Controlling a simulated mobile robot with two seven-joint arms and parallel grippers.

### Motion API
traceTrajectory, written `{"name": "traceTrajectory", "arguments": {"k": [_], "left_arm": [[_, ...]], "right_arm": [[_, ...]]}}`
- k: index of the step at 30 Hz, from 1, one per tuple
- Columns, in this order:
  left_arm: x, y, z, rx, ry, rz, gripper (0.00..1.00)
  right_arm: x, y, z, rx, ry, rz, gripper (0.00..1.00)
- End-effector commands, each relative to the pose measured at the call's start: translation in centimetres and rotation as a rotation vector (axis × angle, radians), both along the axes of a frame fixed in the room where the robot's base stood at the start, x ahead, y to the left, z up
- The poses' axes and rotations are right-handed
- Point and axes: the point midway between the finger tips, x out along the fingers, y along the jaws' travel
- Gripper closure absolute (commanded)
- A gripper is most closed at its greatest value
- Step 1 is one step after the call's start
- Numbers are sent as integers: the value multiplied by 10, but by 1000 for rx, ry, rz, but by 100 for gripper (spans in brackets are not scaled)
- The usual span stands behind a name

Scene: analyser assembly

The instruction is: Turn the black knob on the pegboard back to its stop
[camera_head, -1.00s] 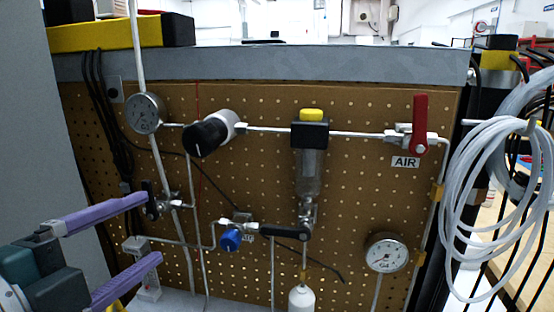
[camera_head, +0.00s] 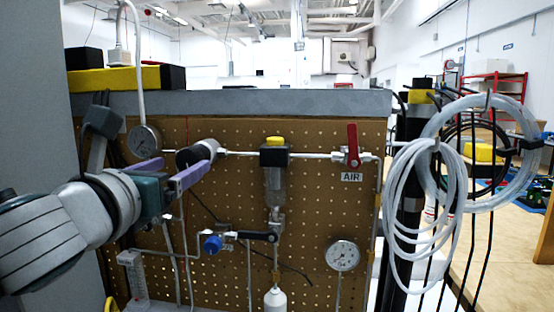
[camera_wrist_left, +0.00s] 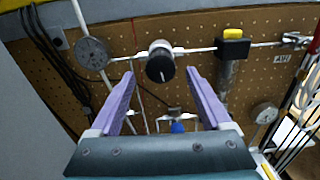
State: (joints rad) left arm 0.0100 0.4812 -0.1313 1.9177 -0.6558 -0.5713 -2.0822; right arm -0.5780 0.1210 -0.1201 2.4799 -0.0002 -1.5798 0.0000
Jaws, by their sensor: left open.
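The black knob (camera_wrist_left: 160,69) sits at the front of a white cylindrical regulator on the pegboard (camera_head: 330,200). In the head view the knob (camera_head: 185,160) is partly covered by my left gripper's purple finger. My left gripper (camera_head: 171,174) is open and in front of the board. In the left wrist view its two purple fingers (camera_wrist_left: 160,77) point toward the knob, one to each side of it. The fingers appear apart from the knob, with nothing between them. A thin white mark shows on the knob's face. My right gripper is not in view.
A round gauge (camera_head: 144,140) is left of the knob. A filter with a yellow top (camera_head: 274,158) and a red AIR valve handle (camera_head: 352,145) are to the right. A blue knob (camera_head: 212,244) and a lower gauge (camera_head: 342,255) sit below. Coiled hoses (camera_head: 425,200) hang at the right.

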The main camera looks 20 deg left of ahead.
Motion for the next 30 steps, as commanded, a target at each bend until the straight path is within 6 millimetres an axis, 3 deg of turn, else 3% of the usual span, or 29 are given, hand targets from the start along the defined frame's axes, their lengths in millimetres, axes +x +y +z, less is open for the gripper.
{"name": "traceTrajectory", "arguments": {"k": [6, 17, 30], "left_arm": [[25, 5, 0, -2, 0, -1, 19], [29, 6, 0, -2, 1, -2, 19], [29, 6, 0, -3, 0, -2, 68]], "right_arm": [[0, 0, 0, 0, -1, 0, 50], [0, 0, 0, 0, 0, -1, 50], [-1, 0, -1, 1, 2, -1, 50]]}}
